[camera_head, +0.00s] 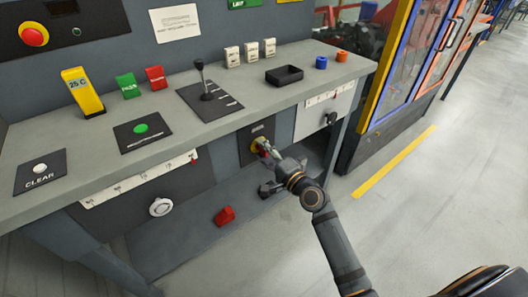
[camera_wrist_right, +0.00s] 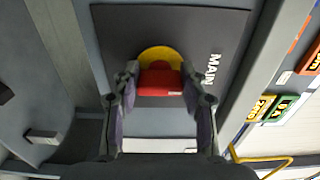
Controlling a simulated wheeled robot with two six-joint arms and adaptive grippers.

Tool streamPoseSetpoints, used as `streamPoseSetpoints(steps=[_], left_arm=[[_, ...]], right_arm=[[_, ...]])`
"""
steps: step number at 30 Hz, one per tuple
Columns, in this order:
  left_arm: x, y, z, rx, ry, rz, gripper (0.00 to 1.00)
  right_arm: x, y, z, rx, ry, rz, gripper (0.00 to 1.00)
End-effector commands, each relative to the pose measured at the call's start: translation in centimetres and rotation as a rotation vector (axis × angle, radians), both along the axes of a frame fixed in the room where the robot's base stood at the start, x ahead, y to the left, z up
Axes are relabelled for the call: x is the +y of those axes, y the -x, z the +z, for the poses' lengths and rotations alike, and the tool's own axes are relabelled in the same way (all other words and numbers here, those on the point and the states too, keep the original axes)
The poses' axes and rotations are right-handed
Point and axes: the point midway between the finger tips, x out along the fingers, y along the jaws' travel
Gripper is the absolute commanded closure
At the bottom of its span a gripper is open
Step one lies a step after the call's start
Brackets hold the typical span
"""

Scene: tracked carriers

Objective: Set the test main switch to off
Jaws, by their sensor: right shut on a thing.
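The main switch is a red knob (camera_wrist_right: 160,83) on a yellow disc (camera_wrist_right: 161,54), set in a dark plate (camera_wrist_right: 210,22) marked MAIN. In the head view its yellow disc (camera_head: 255,146) shows on the bench's front face, partly behind my gripper. My right gripper (camera_head: 265,150) reaches it from the front right. In the wrist view my right gripper (camera_wrist_right: 160,92) has one finger on each side of the red knob and is shut on it. The knob's exact setting cannot be told. My left gripper is out of view.
A round white dial (camera_head: 161,207) is left of the switch, and a dark knob (camera_head: 331,118) is right. A red block (camera_head: 225,215) lies below. A lever (camera_head: 204,82), a black tray (camera_head: 284,75) and signs stand on the bench top. The floor at right is clear.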

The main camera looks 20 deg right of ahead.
Motion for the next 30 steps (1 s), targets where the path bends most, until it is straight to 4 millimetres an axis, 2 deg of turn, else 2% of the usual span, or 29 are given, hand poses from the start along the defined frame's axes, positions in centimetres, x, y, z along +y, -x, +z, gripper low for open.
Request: streamPoseSetpoints(steps=[1,2,7,15,18,20,30], left_arm=[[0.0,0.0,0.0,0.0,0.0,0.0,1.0],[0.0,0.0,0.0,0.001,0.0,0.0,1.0],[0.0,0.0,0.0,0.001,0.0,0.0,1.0],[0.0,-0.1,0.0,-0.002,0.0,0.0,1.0],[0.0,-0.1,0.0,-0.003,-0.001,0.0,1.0],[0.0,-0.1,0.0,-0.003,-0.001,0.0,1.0],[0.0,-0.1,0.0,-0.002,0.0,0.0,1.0]], right_arm=[[0.0,0.1,-0.2,0.004,0.0,0.002,0.88],[0.0,0.1,-0.2,0.005,0.001,0.002,0.56],[0.0,0.0,-0.2,0.004,-0.001,0.001,0.34],[0.0,0.0,-0.1,0.001,-0.001,0.001,0.34],[-0.2,0.6,-0.1,0.002,0.001,0.001,0.34],[-0.5,1.5,-0.2,0.003,0.002,0.001,0.34],[-3.2,9.2,-0.3,0.007,0.006,0.006,0.34]])
